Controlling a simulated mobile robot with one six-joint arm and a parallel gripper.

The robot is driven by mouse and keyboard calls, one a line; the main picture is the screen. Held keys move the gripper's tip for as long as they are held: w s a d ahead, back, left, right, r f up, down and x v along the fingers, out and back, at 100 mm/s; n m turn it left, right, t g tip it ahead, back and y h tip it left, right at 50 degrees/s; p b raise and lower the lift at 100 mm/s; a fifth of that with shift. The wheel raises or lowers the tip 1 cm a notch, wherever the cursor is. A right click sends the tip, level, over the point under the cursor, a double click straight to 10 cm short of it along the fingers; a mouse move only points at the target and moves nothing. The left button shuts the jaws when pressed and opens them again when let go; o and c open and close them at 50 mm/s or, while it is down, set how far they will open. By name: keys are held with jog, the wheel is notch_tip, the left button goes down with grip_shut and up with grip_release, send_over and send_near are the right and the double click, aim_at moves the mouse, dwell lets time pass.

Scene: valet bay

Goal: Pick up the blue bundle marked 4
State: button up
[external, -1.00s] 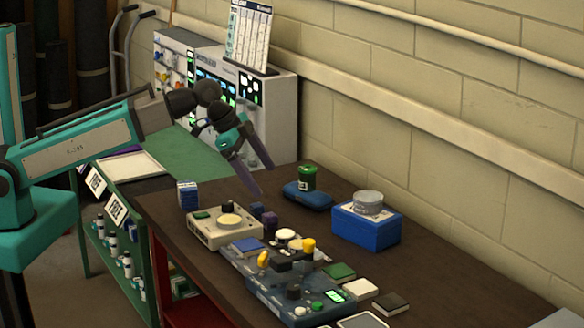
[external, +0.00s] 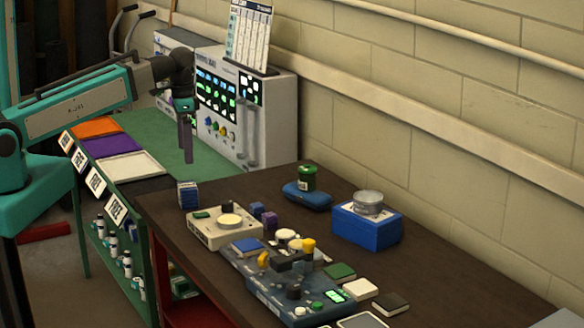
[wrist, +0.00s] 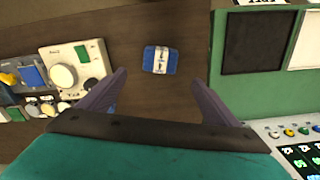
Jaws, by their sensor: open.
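A small blue bundle with a white band (external: 187,195) stands on the dark table near its left edge. In the wrist view the blue bundle (wrist: 151,60) lies ahead of my fingertips, roughly between their lines; dark marks on its band are too small to read. My gripper (external: 187,160) points down, above and apart from the bundle in the external view. In the wrist view its two purple fingers (wrist: 158,79) are spread with nothing between them.
A cream device with a round dial (external: 225,225) stands close right of the bundle. A blue box (external: 367,229) and a blue pouch (external: 307,197) are farther right. The green bench (external: 150,125) carries orange, purple and white panels. A panelled machine (external: 240,105) stands behind.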

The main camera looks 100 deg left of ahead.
jog(key=shift+s, duration=0.4)
jog(key=b, duration=0.2)
send_over(187, 185)
jog(key=shift+s+d+f, duration=0.1)
jog(key=shift+f, duration=1.1)
jog(key=shift+s+f, duration=0.1)
jog(key=shift+f, duration=1.1)
jog(key=shift+f+b, duration=1.35)
jog(key=shift+f, duration=0.5)
jog(key=shift+f, duration=0.1)
jog(key=shift+w+f+b, duration=0.15)
jog(key=shift+f+b, duration=0.95)
jog(key=shift+f, duration=0.2)
jog(key=shift+w+f+b, duration=0.1)
jog(key=shift+f+b, duration=1)
jog(key=shift+f, duration=0.15)
